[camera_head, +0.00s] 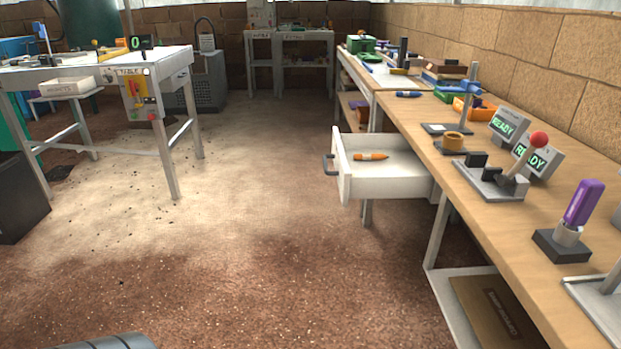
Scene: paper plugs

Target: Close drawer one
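A white drawer (388,186) is pulled out from under the wooden workbench on the right. Its dark handle (329,165) is on its left-hand front panel. I cannot read a number on the drawer. Neither of my grippers shows in the head view. A dark rounded shape at the bottom left edge is cut off, and I cannot tell what it is.
The wooden workbench (500,225) runs along the brick wall and carries a red-knobbed lever (538,140), a purple-handled device (583,205) and two READY displays. A white table (100,68) stands at left. The floor (250,210) between them is clear.

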